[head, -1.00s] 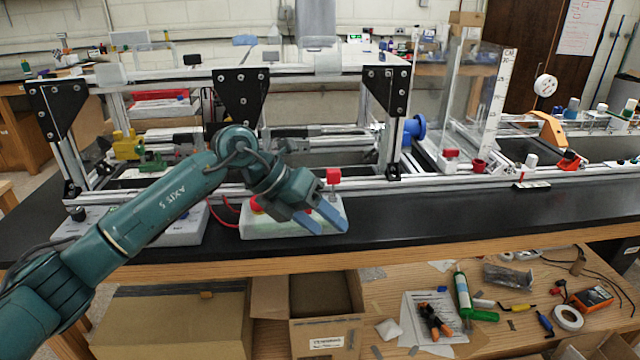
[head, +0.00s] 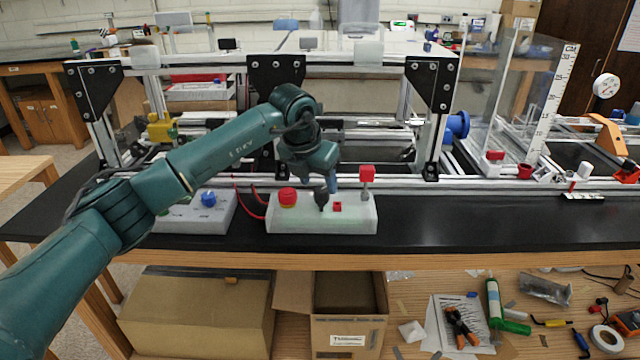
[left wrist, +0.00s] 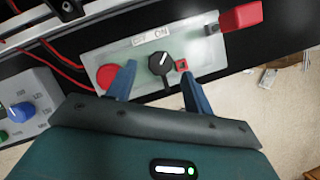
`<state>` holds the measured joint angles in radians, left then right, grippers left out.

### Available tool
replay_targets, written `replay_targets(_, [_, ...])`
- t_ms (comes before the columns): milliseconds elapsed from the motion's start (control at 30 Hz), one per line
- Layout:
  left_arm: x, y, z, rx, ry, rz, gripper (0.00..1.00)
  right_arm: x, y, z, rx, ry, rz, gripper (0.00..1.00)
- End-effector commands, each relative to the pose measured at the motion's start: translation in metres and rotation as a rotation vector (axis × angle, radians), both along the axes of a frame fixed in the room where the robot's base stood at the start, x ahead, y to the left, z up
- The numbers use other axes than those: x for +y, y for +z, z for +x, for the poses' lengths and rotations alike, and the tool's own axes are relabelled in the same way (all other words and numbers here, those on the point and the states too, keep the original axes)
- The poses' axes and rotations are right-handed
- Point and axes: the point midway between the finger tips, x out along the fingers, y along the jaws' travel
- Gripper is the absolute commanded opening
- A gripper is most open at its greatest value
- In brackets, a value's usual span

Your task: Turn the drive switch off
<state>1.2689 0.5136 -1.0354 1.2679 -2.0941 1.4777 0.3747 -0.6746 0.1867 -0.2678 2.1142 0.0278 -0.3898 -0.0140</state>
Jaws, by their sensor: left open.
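The drive switch is a black rotary knob (head: 321,200) on a pale control box (head: 352,219) at the table's front. In the left wrist view the knob (left wrist: 161,64) sits below a white label reading ON, with another label to its left. A pale mark on the knob points up, roughly toward ON. My left gripper (head: 327,183) is over the box at the knob. In the left wrist view its blue fingers (left wrist: 160,86) are apart, one on each side of the knob, with no clear contact. My right gripper is not in view.
On the box, a red round button (head: 288,197) is left of the knob. A small red switch (head: 337,206) and a red block on a post (head: 367,174) are right. A second box with a blue knob (head: 208,199) stands left. The aluminium frame rises behind.

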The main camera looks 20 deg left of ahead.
Motion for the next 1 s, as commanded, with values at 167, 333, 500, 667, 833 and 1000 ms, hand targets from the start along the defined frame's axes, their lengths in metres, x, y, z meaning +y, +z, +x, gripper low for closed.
replay_targets(167, [-0.003,-0.020,0.008,0.001,0.001,-0.001,0.52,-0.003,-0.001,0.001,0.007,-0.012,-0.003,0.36])
replay_targets(333, [-0.003,-0.026,0.011,-0.001,0.000,0.000,0.52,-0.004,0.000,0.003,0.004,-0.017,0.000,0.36])
replay_targets(500, [-0.003,-0.027,0.011,-0.001,-0.001,0.000,0.52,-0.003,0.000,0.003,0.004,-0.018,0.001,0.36])
replay_targets(667, [-0.003,-0.027,0.011,-0.001,0.000,0.000,0.43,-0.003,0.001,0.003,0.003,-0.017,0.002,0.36])
replay_targets(833, [-0.003,-0.027,0.011,-0.001,0.000,0.000,0.30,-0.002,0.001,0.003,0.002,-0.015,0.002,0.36])
replay_targets(1000, [-0.003,-0.026,0.011,-0.001,0.000,0.000,0.16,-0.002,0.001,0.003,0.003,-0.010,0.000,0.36])
